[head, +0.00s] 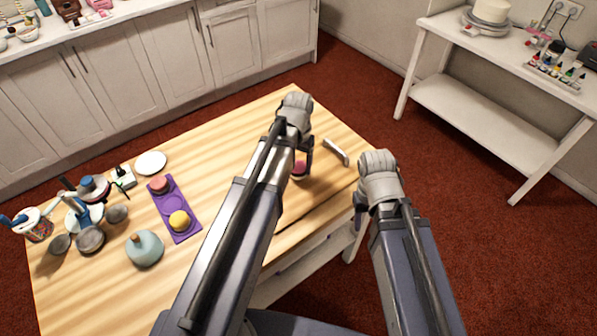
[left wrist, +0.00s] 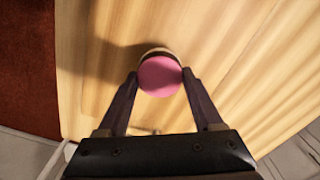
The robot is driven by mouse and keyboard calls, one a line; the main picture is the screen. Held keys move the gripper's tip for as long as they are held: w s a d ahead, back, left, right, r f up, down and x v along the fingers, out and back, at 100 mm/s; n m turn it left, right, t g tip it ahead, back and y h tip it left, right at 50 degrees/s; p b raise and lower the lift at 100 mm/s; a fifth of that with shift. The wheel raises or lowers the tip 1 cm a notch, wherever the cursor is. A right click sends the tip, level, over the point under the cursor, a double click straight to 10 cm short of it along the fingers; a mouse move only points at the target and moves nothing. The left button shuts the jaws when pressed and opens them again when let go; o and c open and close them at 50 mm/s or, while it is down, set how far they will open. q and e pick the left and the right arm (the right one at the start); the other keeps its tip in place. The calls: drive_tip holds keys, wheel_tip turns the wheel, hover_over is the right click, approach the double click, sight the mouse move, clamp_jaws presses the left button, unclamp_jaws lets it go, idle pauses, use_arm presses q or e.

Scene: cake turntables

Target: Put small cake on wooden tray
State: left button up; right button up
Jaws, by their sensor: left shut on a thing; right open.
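A small pink-topped cake (left wrist: 160,76) is between my left fingertips in the left wrist view, with a pale and dark edge showing behind its top. In the head view the cake (head: 299,168) shows as a pink patch over the right part of the wooden table, partly hidden by my left arm. My left gripper (head: 303,163) is shut on it. I cannot tell whether the cake touches the table. My right gripper (head: 359,212) is open and empty beyond the table's right edge. I cannot make out a wooden tray apart from the table.
A purple tray (head: 184,226) holds a pink and a yellow small cake. A teal lidded pot (head: 145,248), a white plate (head: 151,163), and several pans and tools crowd the table's left side. A silver handle-like object (head: 336,151) lies right of my left gripper.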

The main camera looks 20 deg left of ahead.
sight(299, 166)
use_arm(q)
drive_tip(key=shift+f+b, duration=0.75)
drive_tip(key=shift+f, duration=0.45)
use_arm(e)
drive_tip(key=shift+f, duration=1.25)
use_arm(q)
drive_tip(key=shift+f, duration=0.2)
drive_tip(key=o, duration=1.4)
drive_tip(key=shift+o, duration=0.2)
use_arm(e)
drive_tip(key=shift+f, duration=0.15)
use_arm(q)
drive_tip(key=shift+r, duration=0.2)
wheel_tip(299, 166, up, 12)
drive_tip(key=p, duration=1.2)
drive_tip(key=s+d, duration=0.5)
drive_tip(key=s, duration=0.2)
drive_tip(key=s+d+m+y, duration=0.1)
drive_tip(key=s+d, duration=0.4)
drive_tip(key=s, duration=0.2)
drive_tip(key=shift+s+d+m, duration=0.15)
drive_tip(key=shift+s+m, duration=0.15)
drive_tip(key=shift+s, duration=0.05)
use_arm(e)
wheel_tip(299, 166, up, 12)
drive_tip(key=shift+r, duration=0.2)
use_arm(q)
drive_tip(key=shift+r, duration=0.1)
